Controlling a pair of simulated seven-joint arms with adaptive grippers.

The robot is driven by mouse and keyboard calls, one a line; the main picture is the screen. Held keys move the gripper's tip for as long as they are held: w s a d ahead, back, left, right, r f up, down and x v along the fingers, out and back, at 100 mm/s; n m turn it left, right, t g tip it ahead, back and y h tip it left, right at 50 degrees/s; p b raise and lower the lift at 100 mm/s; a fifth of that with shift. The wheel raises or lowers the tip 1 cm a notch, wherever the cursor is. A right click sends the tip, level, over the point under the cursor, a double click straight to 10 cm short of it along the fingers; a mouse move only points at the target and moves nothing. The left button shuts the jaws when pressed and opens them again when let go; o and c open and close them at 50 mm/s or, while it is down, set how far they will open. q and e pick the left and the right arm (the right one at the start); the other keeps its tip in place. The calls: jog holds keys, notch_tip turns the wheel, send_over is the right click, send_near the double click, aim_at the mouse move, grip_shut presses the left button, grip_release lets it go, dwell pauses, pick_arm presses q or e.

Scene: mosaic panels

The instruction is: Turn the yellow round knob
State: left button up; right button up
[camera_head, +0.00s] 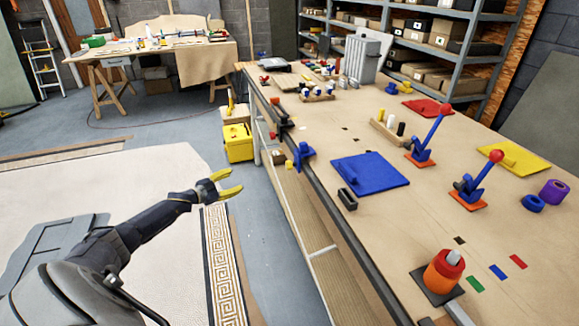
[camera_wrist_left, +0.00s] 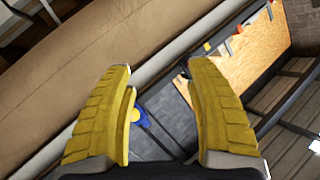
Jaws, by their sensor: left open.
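I cannot make out a clearly round yellow knob. A small yellow piece (camera_head: 289,164) shows at the workbench's front edge, beside a blue clamp-like part (camera_head: 303,154); its shape is too small to tell. My left gripper (camera_head: 235,179) has yellow fingers and is open and empty. It is over the floor, left of the bench edge and apart from that piece. In the left wrist view the open fingers (camera_wrist_left: 160,68) show, with a small blue and yellow item (camera_wrist_left: 140,118) partly hidden behind the left finger. My right gripper is not in view.
The long workbench (camera_head: 330,130) holds a blue panel (camera_head: 370,173), a yellow panel (camera_head: 515,156), two red-topped levers (camera_head: 441,120) and an orange cylinder (camera_head: 443,272). A yellow toolbox (camera_head: 238,143) stands on the floor by the bench. The floor around my left gripper is clear.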

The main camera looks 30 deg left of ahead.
pick_arm(q)
jog(key=d+r+m+h, duration=0.1)
jog(key=d+r+h, duration=0.3)
jog(key=r, duration=0.3)
jog(key=n+g+h, duration=0.1)
jog(key=g+h, duration=0.1)
jog(key=h, duration=0.3)
send_near(289, 165)
jog(key=x, duration=0.7)
jog(key=w+a+f+x, duration=0.1)
jog(key=x, duration=0.2)
jog(key=shift+w+d, duration=0.1)
grip_shut()
